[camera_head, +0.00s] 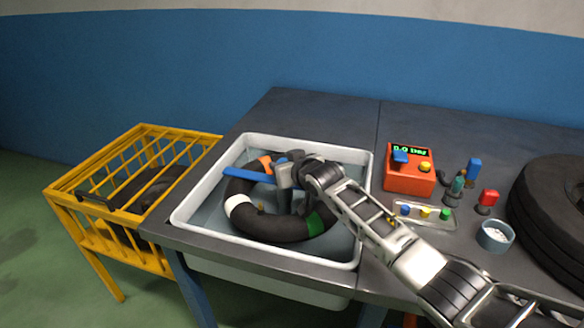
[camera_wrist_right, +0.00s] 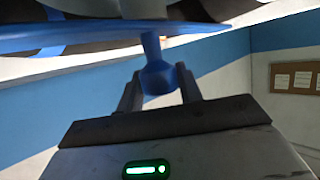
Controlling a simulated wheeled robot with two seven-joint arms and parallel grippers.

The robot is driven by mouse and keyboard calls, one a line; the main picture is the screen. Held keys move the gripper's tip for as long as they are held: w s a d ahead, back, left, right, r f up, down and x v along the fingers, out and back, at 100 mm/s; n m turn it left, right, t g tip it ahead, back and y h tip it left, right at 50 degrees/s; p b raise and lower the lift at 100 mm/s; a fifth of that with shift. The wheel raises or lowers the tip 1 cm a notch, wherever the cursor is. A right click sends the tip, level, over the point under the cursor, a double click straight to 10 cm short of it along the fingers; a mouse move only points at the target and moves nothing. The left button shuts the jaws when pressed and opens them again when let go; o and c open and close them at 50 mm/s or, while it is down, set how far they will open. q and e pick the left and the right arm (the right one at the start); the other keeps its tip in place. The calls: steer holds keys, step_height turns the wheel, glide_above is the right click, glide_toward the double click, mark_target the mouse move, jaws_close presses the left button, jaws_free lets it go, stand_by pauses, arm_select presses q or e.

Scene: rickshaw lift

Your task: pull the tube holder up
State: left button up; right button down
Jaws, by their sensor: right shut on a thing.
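The tube holder is a blue bar (camera_head: 248,176) lying across a black inner tube (camera_head: 272,229) in the white basin. In the right wrist view its blue knob (camera_wrist_right: 158,78) hangs on a short stem below the blue bar (camera_wrist_right: 105,37). My right gripper (camera_wrist_right: 160,88) is shut on this knob, with one finger on each side. In the head view my right gripper (camera_head: 288,178) is over the middle of the tube and hides part of the holder. The tube has white, orange and green bands. My left gripper is not in view.
The white basin (camera_head: 203,186) holds water and is set into the grey table (camera_head: 310,108). A yellow cage (camera_head: 100,166) stands to the left. A red device (camera_head: 409,178), a small tray (camera_head: 447,223), a grey cup (camera_head: 494,236) and a tyre (camera_head: 545,215) are on the right.

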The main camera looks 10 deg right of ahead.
steer(key=c, duration=0.9)
jaws_free()
steer(key=shift+w+r, duration=0.1)
steer(key=shift+r, duration=0.15)
arm_select(q)
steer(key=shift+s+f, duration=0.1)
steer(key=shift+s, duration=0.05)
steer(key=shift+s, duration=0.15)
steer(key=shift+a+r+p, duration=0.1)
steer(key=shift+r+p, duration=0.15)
steer(key=shift+p, duration=0.25)
arm_select(e)
steer(key=v, duration=1.6)
steer(key=shift+f, duration=0.2)
